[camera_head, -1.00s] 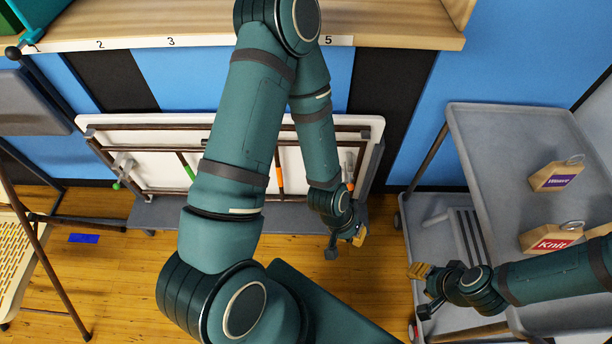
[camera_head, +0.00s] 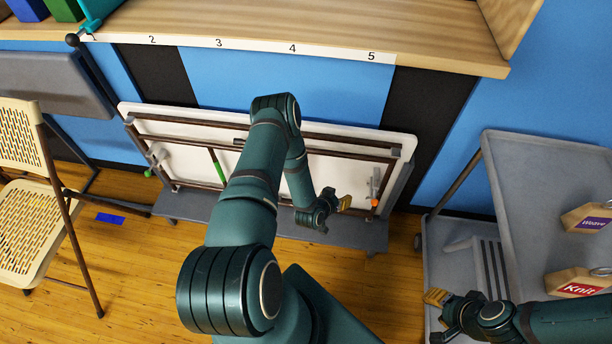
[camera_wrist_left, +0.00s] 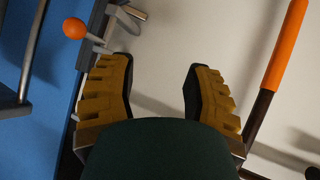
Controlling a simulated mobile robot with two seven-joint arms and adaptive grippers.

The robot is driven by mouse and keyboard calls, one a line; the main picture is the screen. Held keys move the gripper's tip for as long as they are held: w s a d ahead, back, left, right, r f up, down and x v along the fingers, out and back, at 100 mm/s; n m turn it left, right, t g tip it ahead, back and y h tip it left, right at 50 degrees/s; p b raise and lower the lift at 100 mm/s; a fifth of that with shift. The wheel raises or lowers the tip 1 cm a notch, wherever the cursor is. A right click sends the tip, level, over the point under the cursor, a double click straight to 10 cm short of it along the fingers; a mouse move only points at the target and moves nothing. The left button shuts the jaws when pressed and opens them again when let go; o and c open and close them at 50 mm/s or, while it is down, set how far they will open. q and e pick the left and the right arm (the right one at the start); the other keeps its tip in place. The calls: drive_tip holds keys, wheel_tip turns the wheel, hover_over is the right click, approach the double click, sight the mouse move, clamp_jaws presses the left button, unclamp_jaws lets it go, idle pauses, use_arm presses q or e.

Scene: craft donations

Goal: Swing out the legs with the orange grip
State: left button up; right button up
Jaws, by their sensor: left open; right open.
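A folded table (camera_head: 262,118) stands on its edge against the wall, its white underside and brown legs facing me. The orange grip (camera_wrist_left: 285,47) on one leg shows at the upper right of the left wrist view; in the head view my arm hides it. A green grip (camera_head: 217,167) is on the other leg set. A latch with an orange knob (camera_head: 374,203) is at the table's right end; the knob also shows in the left wrist view (camera_wrist_left: 75,28). My left gripper (camera_head: 335,212) is open and empty in front of the panel, between knob and orange grip. My right gripper (camera_head: 437,316) is open and empty.
A grey cart (camera_head: 545,160) with wooden tags stands at the right. A grey bench (camera_head: 200,211) runs along the table's lower edge. A beige folding chair (camera_head: 35,215) is at the left. A wooden shelf (camera_head: 330,30) overhangs above. Floor in front is partly clear.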

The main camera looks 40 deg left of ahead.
use_arm(q)
drive_tip(key=s+a+f+t+y, duration=0.5)
drive_tip(key=s+a+f+y, duration=0.1)
drive_tip(key=s+a, duration=0.55)
drive_tip(key=b+x, duration=0.2)
drive_tip(key=x, duration=1.2)
drive_tip(key=shift+w+r+n+b, duration=0.15)
drive_tip(key=shift+w+n+b, duration=0.1)
drive_tip(key=shift+n+b, duration=0.15)
drive_tip(key=shift+a, duration=0.15)
clamp_jaws()
